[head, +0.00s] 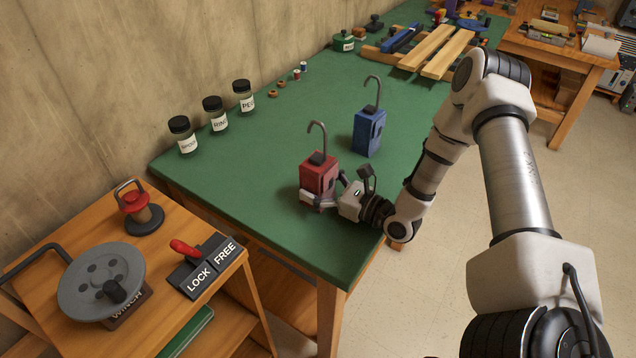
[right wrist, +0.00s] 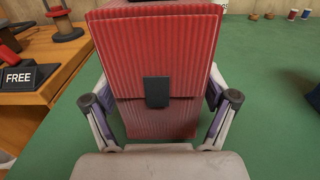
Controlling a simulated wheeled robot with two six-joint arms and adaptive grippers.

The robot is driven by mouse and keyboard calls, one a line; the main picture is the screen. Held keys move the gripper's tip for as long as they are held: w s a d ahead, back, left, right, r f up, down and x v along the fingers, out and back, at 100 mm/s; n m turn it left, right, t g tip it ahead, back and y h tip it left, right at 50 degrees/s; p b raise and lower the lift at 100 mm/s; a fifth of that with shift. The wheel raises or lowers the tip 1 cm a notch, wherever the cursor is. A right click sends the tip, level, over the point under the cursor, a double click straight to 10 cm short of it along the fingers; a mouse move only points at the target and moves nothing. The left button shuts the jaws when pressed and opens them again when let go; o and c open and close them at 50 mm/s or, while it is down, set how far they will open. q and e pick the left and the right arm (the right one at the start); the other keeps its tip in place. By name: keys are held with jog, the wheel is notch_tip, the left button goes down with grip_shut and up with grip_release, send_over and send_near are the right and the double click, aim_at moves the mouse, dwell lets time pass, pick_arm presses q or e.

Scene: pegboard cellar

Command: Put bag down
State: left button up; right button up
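No plain bag shows; a red ribbed block with a grey hook on top (head: 319,172) is upright at the near part of the green table (head: 265,160). My right gripper (head: 328,197) is low at this block, with a finger along each side. In the right wrist view the block's red face with a dark tab (right wrist: 157,60) fills the middle, and the fingers (right wrist: 160,95) press close on both sides. Its underside is hidden, so contact with the table cannot be told. A similar blue hooked block (head: 369,132) stands behind it. My left gripper is out of view.
Several labelled jars (head: 213,115) and small spools stand along the wall edge. Wooden boards (head: 435,50) lie at the far end. A wooden cart with a grey winch wheel (head: 100,283) and LOCK/FREE plates (head: 212,266) is at lower left. The table's middle is clear.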

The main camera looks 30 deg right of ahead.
jog(key=shift+r, duration=0.1)
jog(key=shift+r+p, duration=0.2)
jog(key=shift+p, duration=0.1)
jog(key=p+v, duration=0.3)
jog(key=v, duration=0.8)
jog(key=shift+d+r, duration=0.1)
jog(key=shift+s+d, duration=0.1)
jog(key=shift+s, duration=0.4)
jog(key=shift+f, duration=0.25)
